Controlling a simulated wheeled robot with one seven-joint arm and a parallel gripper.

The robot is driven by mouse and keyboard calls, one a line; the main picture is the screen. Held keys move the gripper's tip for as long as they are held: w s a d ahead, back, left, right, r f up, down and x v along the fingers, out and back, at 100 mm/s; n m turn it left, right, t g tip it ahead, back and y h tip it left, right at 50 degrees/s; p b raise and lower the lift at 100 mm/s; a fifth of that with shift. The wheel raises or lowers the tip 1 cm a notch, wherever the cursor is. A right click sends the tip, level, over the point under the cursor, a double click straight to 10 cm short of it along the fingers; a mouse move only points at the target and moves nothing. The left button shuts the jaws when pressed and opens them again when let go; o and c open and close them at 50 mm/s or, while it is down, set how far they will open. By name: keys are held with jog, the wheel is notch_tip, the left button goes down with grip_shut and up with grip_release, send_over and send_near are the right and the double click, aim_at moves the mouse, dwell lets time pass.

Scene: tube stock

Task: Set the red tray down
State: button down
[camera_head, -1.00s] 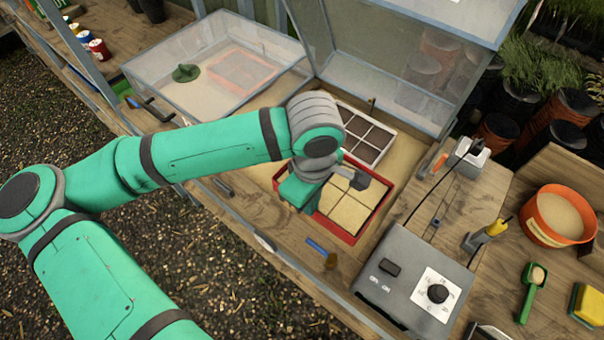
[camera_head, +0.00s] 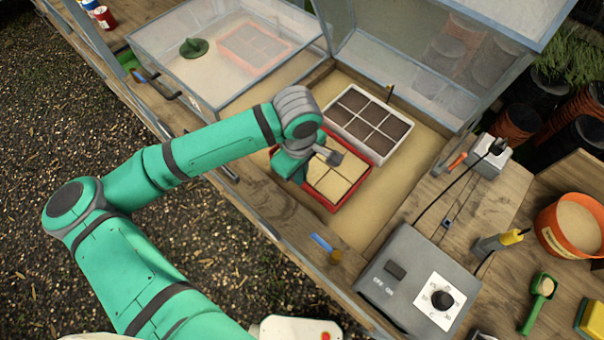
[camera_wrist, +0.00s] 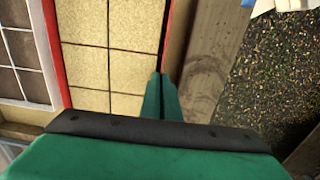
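The red tray (camera_head: 369,166), with tan square cells, is over the sand bed of the open glass-lidded case, beside a pale tray of dark cells (camera_head: 407,143). It looks roughly level and low in the bed; I cannot tell whether its base touches the sand. My gripper (camera_head: 292,168) is at its near-left side, its fingertips hidden there. In the wrist view, the fingers (camera_wrist: 161,88) are close together on the red rim (camera_wrist: 166,35), apparently gripping it. The pale tray (camera_wrist: 27,52) lies left of the red tray, with a narrow gap between.
The wooden case edge (camera_wrist: 205,65) runs close along the gripped side. A blue-handled tool (camera_head: 321,242) and a grey control box (camera_head: 420,285) are nearer. Bare sand (camera_head: 365,215) lies to the right. The open lid (camera_head: 420,55) stands behind.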

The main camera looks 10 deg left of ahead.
jog(key=shift+f, duration=0.5)
jog(key=shift+s+d+f, duration=0.15)
jog(key=shift+d+f, duration=0.1)
jog(key=shift+f, duration=0.05)
jog(key=shift+s+a+f, duration=0.1)
jog(key=shift+s+a, duration=0.05)
jog(key=c, duration=2)
grip_release()
